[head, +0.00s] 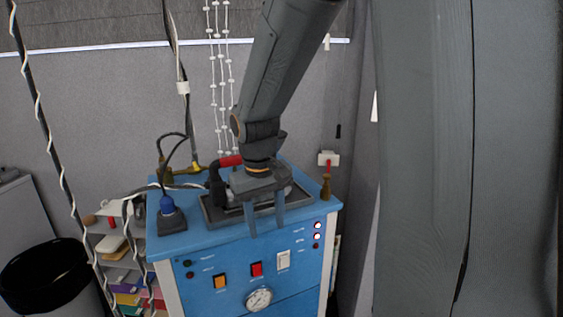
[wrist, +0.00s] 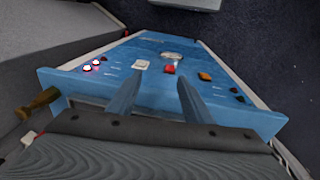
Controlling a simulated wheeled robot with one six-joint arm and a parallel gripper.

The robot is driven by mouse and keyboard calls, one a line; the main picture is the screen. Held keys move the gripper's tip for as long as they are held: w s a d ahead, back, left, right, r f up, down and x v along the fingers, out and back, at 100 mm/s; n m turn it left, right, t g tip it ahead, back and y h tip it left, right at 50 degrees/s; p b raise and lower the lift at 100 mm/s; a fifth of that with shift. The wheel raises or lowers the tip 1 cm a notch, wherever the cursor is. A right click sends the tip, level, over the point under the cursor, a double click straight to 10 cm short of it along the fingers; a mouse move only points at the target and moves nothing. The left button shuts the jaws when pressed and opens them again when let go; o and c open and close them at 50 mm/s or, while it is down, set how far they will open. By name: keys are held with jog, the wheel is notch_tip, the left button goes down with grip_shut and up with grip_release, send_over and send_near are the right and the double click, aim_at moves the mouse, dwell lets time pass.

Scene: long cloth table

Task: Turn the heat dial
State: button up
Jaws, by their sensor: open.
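The blue steam unit (head: 220,262) has a front panel with a round pale dial (head: 259,299) low in the middle. The dial also shows in the wrist view (wrist: 172,56), beyond the switches. I cannot read its markings. My gripper (head: 266,230) points down at the unit's front top edge, above the panel and the dial. Its fingers are apart with nothing between them. In the wrist view the gripper (wrist: 160,82) reaches over the panel, with the fingertips short of the dial and apart from it.
An orange switch (head: 220,282), a red switch (head: 257,269) and a white switch (head: 284,260) sit above the dial. Two lit lamps (head: 317,231) are at the right. An iron with a red handle (head: 230,161) rests on top behind my gripper. Cords hang at the left.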

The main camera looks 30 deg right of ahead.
jog(key=w+d+r+n+b, duration=0.1)
jog(key=w+d+r+n, duration=0.2)
jog(key=n, duration=0.3)
jog(key=w+d+r+n, duration=0.4)
jog(key=w+r+n, duration=0.1)
jog(key=w+n, duration=0.1)
jog(key=w+d+r+n+g+b, duration=0.1)
jog(key=w+d+r+n, duration=0.2)
jog(key=w+r+n, duration=0.1)
jog(key=shift+w+d+r+n+b, duration=0.15)
jog(key=shift+w+n, duration=0.1)
jog(key=shift+n, duration=0.25)
jog(key=shift+w+d+f+n+b, duration=0.1)
jog(key=shift+w+d+n+b, duration=0.1)
jog(key=shift+n, duration=0.3)
jog(key=shift+w+d+r+n+y, duration=0.15)
jog(key=shift+w+r+n+y, duration=0.2)
jog(key=shift+n, duration=0.55)
jog(key=shift+w+r, duration=0.1)
jog(key=shift+w, duration=0.2)
jog(key=shift+w+a+n+y, duration=0.2)
jog(key=shift+a+n+y, duration=0.05)
jog(key=shift+a+n, duration=0.2)
jog(key=shift+f, duration=0.45)
jog(key=shift+f+p, duration=1.05)
jog(key=shift+f, duration=2.4)
